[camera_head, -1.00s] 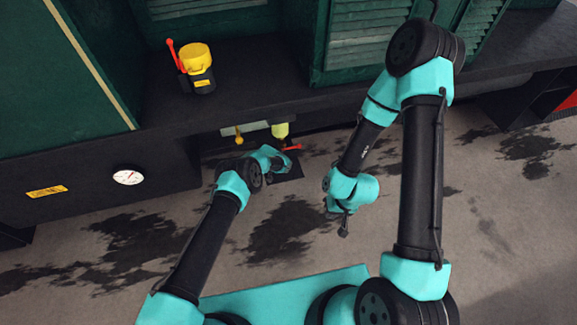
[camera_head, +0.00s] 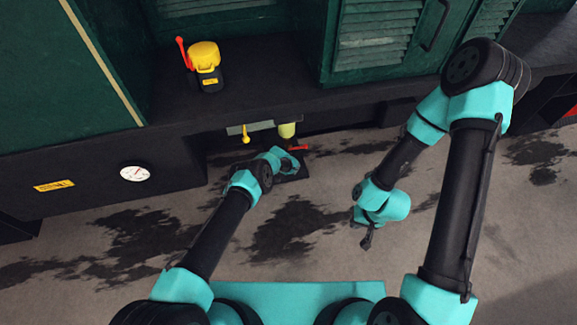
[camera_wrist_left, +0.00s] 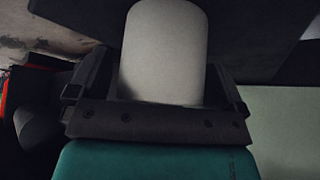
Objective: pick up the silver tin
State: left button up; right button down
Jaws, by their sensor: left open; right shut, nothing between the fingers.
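A pale grey, smooth cylinder (camera_wrist_left: 163,50), which looks like the silver tin, fills the middle of the left wrist view. My left gripper (camera_wrist_left: 155,95) is open, with a dark finger on each side of it. Whether the fingers touch it is hard to tell. In the head view my left gripper (camera_head: 290,162) is low at the recess under the dark ledge, and I cannot make out the tin there. My right gripper (camera_head: 367,240) is shut and empty, hanging above the stained floor, well right of the recess.
A yellow lamp-like object (camera_head: 205,57) with a red lever stands on the dark ledge (camera_head: 270,105). A yellow-green cylinder (camera_head: 287,130), a yellow knob (camera_head: 245,136) and a red lever (camera_head: 299,148) are at the recess. Green louvred cabinets stand behind. A white gauge (camera_head: 135,173) is at left.

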pick_arm(q)
jog(key=c, duration=1.1)
